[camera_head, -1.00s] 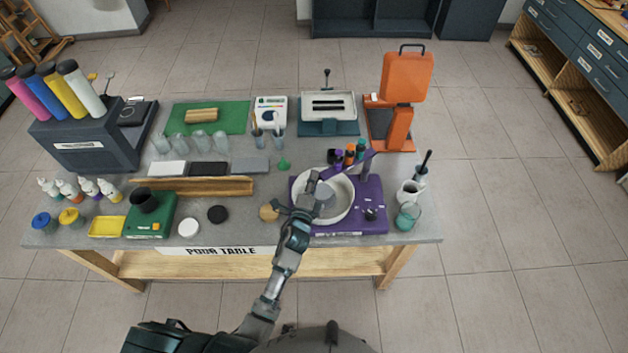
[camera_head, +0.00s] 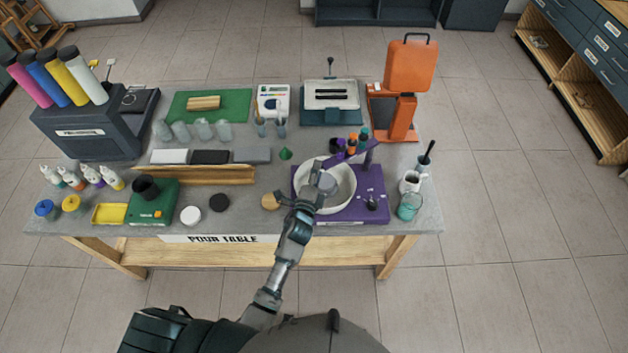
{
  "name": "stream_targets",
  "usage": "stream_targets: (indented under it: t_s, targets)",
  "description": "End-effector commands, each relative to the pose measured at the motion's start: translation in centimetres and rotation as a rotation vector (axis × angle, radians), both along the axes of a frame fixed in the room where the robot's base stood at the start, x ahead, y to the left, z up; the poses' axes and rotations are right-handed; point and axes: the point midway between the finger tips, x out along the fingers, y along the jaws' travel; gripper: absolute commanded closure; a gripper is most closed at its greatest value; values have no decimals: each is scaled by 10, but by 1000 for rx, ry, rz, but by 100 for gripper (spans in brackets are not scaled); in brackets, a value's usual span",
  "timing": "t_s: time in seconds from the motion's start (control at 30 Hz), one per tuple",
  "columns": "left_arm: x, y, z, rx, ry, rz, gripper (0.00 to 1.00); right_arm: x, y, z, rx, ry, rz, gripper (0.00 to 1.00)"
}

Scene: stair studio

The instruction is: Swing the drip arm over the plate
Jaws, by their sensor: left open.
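The purple spin machine (camera_head: 352,212) sits at the right front of the table, with a white bowl (camera_head: 346,200) on it. A grey round plate (camera_head: 327,185) lies inside the bowl. The purple drip arm (camera_head: 347,153) runs from a post at the back right toward the bowl's back left rim, with several small dark, orange and teal bottles near it. My left gripper (camera_head: 299,183) is open at the bowl's left side. One finger reaches over the rim near the drip arm's free end; I cannot tell whether they touch. My right gripper is out of view.
A green cone (camera_head: 285,154) and a wooden disc (camera_head: 270,201) are left of the bowl. A teal glass jar (camera_head: 410,206) and a white cup (camera_head: 410,181) stand right of the machine. An orange press (camera_head: 405,75) stands behind. Bare tabletop shows around the black disc (camera_head: 219,202).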

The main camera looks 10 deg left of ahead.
Motion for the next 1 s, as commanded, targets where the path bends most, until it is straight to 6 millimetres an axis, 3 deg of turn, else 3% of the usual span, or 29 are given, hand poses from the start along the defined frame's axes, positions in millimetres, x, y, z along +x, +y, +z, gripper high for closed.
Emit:
stream_targets:
  t_s: [0.5,0.7,1.0]
  targets:
    - [-101,4,-2,1,5,-1,50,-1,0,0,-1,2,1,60]
    - [-116,5,-2,1,4,-1,50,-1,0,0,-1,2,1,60]
    - [-116,5,-1,1,3,-1,50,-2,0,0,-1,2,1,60]
